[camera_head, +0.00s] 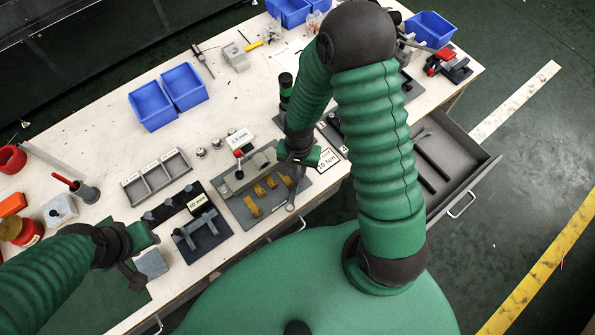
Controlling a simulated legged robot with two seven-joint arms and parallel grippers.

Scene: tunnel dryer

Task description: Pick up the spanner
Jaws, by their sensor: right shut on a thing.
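A grey metal spanner (292,195) hangs below my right gripper (299,156), over the right end of a grey fixture board. Its rounded lower end shows near the board's front edge; its upper part is hidden by the gripper. My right gripper is shut on the spanner. I cannot tell whether the spanner touches the board. My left gripper (143,258) is at the lower left, its fingers apart, beside a small grey block (152,264); it appears to hold nothing.
The grey fixture board (240,207) carries several yellow pieces. A grey compartment tray (156,177) and a dark rack (201,240) stand left of it. Blue bins (152,105) sit behind. An open drawer (462,150) juts out at the right. Bare bench shows around (90,130).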

